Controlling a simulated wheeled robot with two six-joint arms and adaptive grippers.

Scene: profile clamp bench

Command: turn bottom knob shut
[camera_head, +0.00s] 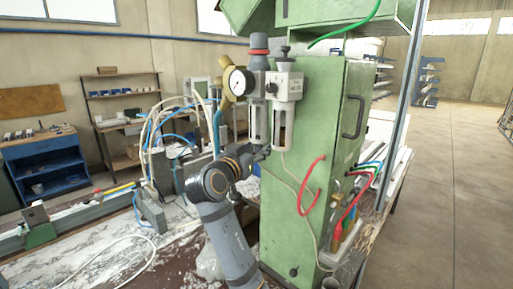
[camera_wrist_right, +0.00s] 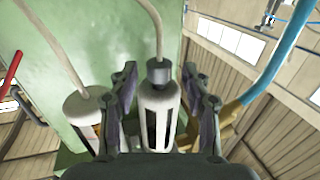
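The air regulator unit with a gauge (camera_head: 240,82) and two bowls is mounted on the side of the green cabinet (camera_head: 335,130). In the wrist view the bottom knob (camera_wrist_right: 158,71) is a small dark grey collar at the end of a pale slotted bowl (camera_wrist_right: 158,104), with a beige hose coming out of it. My right gripper (camera_wrist_right: 159,78) is open, one finger on each side of the knob and bowl, with visible gaps. In the head view the right gripper (camera_head: 260,152) is just under the left bowl and hides the knob. My left gripper is not in view.
The second bowl (camera_wrist_right: 84,104), with its own hose, stands close beside the left finger. A blue hose (camera_wrist_right: 270,62) curves past on the right. A cluttered bench (camera_head: 90,250) with cables and clamps lies at the left. Red hoses (camera_head: 305,190) hang on the cabinet.

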